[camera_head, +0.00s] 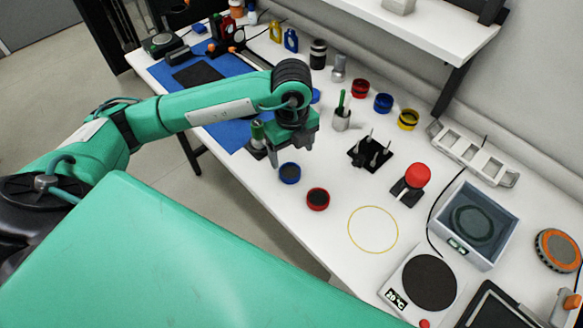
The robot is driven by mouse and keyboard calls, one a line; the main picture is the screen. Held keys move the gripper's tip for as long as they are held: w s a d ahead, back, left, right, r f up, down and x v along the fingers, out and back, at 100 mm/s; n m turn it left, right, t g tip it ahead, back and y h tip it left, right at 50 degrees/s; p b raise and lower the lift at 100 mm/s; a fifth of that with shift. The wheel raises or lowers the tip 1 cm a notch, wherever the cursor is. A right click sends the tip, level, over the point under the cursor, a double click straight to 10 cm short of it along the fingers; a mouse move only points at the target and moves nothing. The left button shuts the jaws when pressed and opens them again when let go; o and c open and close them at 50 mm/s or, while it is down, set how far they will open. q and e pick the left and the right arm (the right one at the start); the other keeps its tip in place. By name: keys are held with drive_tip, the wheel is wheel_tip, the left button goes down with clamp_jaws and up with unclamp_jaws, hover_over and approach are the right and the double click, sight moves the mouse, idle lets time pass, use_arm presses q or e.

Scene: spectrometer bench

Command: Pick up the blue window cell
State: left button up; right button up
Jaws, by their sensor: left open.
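Several small blue things are in view, and I cannot tell for sure which is the blue window cell. An upright blue piece with an opening (291,41) stands at the back, beside a similar yellow piece (275,31). A round blue piece with a dark middle (290,173) sits near the table's front edge, next to a similar red one (318,199). Another round blue piece (383,103) is between a red and a yellow one further back. My left gripper (288,149) is open, pointing down just above and behind the near blue piece. My right gripper is out of view.
A blue mat (237,67) lies at the left of the white table. A black pronged stand (370,152), a red button (417,176), a grey bath (477,222) and a hotplate (430,281) are to the right. A yellow ring (349,224) lies on open table.

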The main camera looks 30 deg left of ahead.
sight(291, 172)
use_arm(q)
wheel_tip(291, 172, down, 3)
drive_tip(key=shift+r, duration=0.1)
drive_tip(key=f+p, duration=0.2)
drive_tip(key=f, duration=0.1)
drive_tip(key=shift+w+a, duration=0.2)
drive_tip(key=shift+a, duration=0.1)
wheel_tip(291, 172, down, 2)
drive_tip(key=shift+w+a+f+p, duration=0.1)
drive_tip(key=shift+f+p, duration=0.05)
drive_tip(key=shift+p, duration=0.35)
drive_tip(key=shift+f, duration=0.5)
drive_tip(key=c, duration=1.1)
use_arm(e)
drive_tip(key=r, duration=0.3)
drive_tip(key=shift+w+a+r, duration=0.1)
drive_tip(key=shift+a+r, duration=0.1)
